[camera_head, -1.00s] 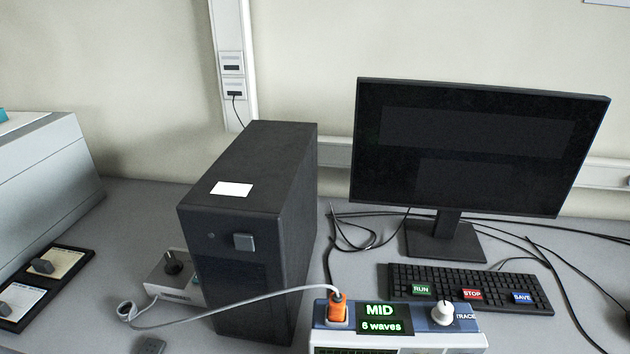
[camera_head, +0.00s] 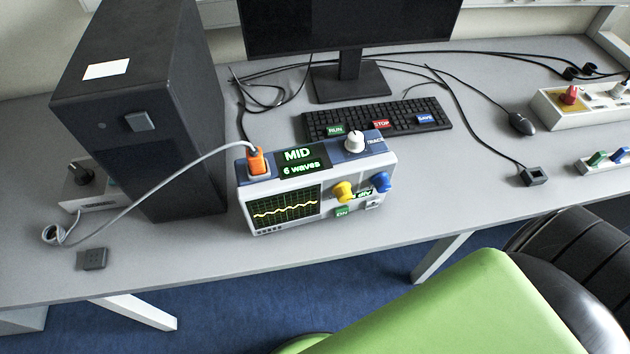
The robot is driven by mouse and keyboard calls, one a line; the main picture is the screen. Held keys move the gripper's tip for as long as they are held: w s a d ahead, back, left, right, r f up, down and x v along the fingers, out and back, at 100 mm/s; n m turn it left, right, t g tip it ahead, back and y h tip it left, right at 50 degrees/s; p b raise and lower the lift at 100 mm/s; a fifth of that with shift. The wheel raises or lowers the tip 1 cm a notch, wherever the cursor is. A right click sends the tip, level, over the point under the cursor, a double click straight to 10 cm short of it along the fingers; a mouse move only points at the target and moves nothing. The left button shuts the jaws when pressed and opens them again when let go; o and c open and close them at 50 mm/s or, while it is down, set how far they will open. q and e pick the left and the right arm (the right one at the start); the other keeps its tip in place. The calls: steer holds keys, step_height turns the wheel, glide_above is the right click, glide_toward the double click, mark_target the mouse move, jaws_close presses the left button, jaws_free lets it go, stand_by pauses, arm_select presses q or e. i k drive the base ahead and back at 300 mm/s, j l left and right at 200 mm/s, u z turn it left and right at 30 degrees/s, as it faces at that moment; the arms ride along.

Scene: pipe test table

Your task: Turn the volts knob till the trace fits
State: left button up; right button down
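The oscilloscope (camera_head: 262,192) stands near the front edge of the grey table. Its small screen (camera_head: 285,207) shows a yellow wavy trace of low height, in the middle of a grid. On its front are a yellow knob (camera_head: 342,191) and a blue knob (camera_head: 381,181). A green label beside them is partly hidden, so I cannot tell which is the volts knob. A white TRACE knob (camera_head: 354,141) and a display reading MID, 6 waves (camera_head: 301,160) are on top. An orange plug (camera_head: 257,161) with a grey cable sits there too. Neither gripper is in view.
A black computer tower (camera_head: 150,110) stands left of the oscilloscope. A keyboard (camera_head: 375,119) and monitor (camera_head: 350,22) are behind it. A mouse (camera_head: 522,124) and power boxes (camera_head: 585,103) are right. A green chair-like shape (camera_head: 460,310) fills the lower right, in front of the table.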

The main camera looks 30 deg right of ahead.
mark_target(343, 192)
steer(key=i+l+z, duration=0.1)
steer(key=z, duration=0.95)
